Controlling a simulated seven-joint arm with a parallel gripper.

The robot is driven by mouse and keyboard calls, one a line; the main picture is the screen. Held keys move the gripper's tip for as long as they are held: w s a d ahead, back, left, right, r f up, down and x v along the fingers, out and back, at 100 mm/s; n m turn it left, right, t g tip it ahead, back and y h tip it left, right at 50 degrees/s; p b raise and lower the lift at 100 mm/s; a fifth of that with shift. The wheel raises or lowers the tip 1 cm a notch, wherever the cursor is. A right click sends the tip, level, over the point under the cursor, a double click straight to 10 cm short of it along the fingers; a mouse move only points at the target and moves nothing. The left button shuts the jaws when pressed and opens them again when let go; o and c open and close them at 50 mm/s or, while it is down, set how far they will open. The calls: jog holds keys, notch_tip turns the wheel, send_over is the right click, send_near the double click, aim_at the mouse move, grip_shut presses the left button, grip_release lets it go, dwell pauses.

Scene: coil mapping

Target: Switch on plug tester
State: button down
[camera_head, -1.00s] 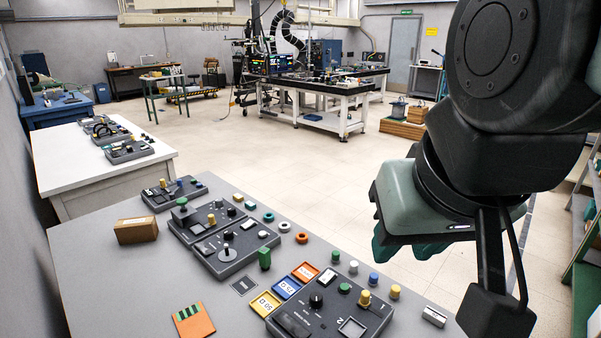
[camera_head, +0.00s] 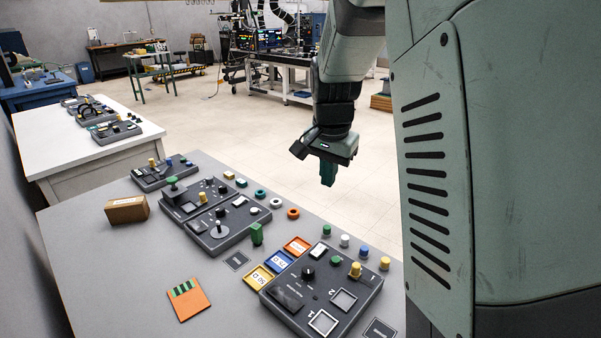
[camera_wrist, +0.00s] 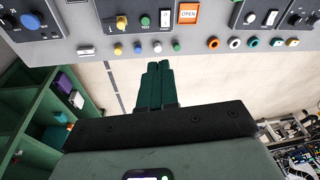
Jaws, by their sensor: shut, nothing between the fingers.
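My gripper (camera_head: 327,174) hangs in the air beyond the far edge of the grey table, fingers pointing down. In the wrist view its green fingers (camera_wrist: 156,86) are together with nothing between them. Nearest in the head view is a dark tester box (camera_head: 322,296) with a black knob, a green button, a yellow peg and two pale-framed square sockets. I cannot read which box is labelled plug tester. My gripper touches none of them.
Coloured pegs (camera_head: 363,251) and rings (camera_head: 293,213) line the table's far edge.

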jog(key=m+g, duration=0.1)
jog(key=m, duration=0.1)
send_over(322, 246)
jog(key=s+a, duration=0.2)
notch_tip(322, 246, down, 12)
jog(key=shift+f+h, duration=0.25)
jog(key=shift+h, duration=0.15)
jog(key=shift+d, duration=0.1)
jog(key=f, duration=0.4)
jog(key=w+d+f, duration=0.1)
jog(key=f, duration=0.8)
jog(key=shift+w+d+f, duration=0.25)
jog(key=shift+w+f, duration=0.1)
jog(key=shift+f, duration=0.05)
